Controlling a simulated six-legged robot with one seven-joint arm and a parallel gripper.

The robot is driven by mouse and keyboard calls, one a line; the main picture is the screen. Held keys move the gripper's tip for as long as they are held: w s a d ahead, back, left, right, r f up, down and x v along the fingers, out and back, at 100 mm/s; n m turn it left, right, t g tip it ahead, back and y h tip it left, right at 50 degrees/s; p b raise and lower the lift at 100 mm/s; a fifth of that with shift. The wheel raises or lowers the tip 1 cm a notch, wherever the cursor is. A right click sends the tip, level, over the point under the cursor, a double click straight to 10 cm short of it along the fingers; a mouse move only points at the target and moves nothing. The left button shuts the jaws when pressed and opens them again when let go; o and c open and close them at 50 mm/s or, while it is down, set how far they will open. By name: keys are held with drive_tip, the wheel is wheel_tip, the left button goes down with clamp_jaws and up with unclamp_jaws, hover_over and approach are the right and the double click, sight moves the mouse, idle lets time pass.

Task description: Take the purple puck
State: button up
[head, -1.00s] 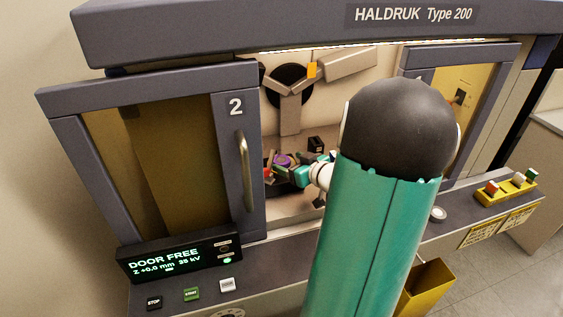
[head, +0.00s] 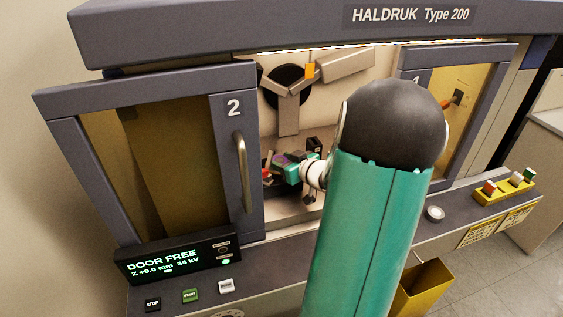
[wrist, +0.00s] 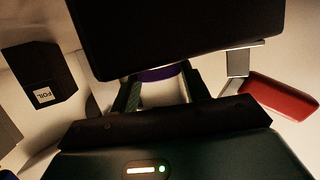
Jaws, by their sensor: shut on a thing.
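The purple puck (wrist: 158,74) shows as a thin purple band between the two fingers of my gripper (wrist: 157,92) in the wrist view. My gripper is shut on it. A large dark block hides the rest of the puck in that view. In the head view my gripper (head: 283,162) is inside the machine's open bay, and the puck is a small purple patch (head: 281,160) at its fingers, mostly covered.
A black box marked FOIL (wrist: 43,80) stands left in the wrist view; a red object (wrist: 278,96) lies right. Door 2 (head: 150,155) borders the opening on the left. A grey arm fixture (head: 289,105) is on the bay's back wall.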

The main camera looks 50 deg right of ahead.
drive_tip(key=shift+s+r, duration=0.1)
drive_tip(key=shift+r, duration=0.75)
drive_tip(key=s+a, duration=0.2)
drive_tip(key=s, duration=1.5)
drive_tip(key=shift+s, duration=0.35)
drive_tip(key=shift+f, duration=0.1)
drive_tip(key=shift+o, duration=1.1)
drive_tip(key=c, duration=0.6)
